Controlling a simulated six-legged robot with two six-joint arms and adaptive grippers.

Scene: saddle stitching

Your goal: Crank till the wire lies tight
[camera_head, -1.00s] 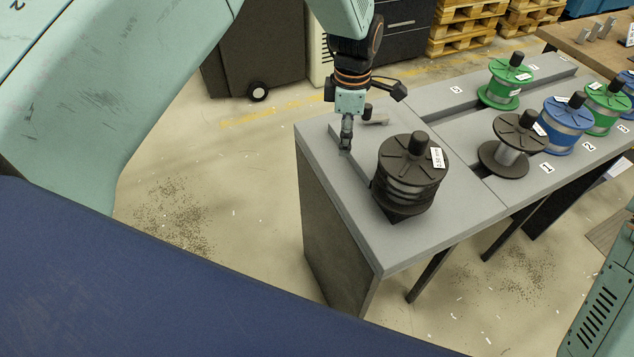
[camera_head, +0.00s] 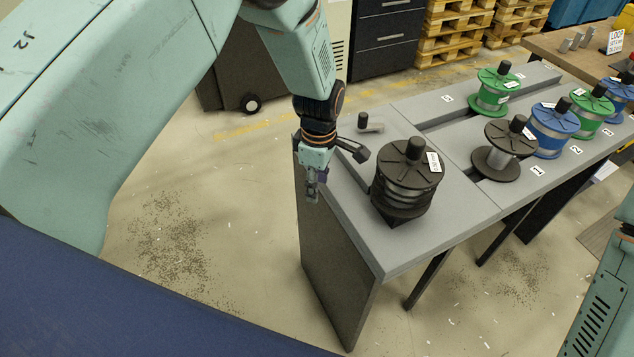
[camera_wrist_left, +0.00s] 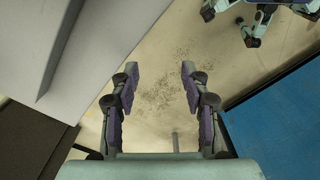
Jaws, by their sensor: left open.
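The crank (camera_head: 371,124), a grey arm with a dark upright knob, sits on the bench top near its far left edge. A black spool (camera_head: 405,180) with a white label stands on the near end of the bench; how tight its wire lies cannot be told. My left gripper (camera_head: 312,197) points down just off the bench's left edge, left of the spool and apart from the crank. In the left wrist view its two fingers (camera_wrist_left: 160,78) are spread, with nothing between them but floor beyond. My right gripper is not in view.
A dark spool showing bare grey core (camera_head: 507,158) stands in the bench slot. Green (camera_head: 492,97) and blue (camera_head: 553,127) spools stand farther along. The bench edge (camera_head: 345,225) lies beside my left gripper. Open floor (camera_head: 240,210) is to its left.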

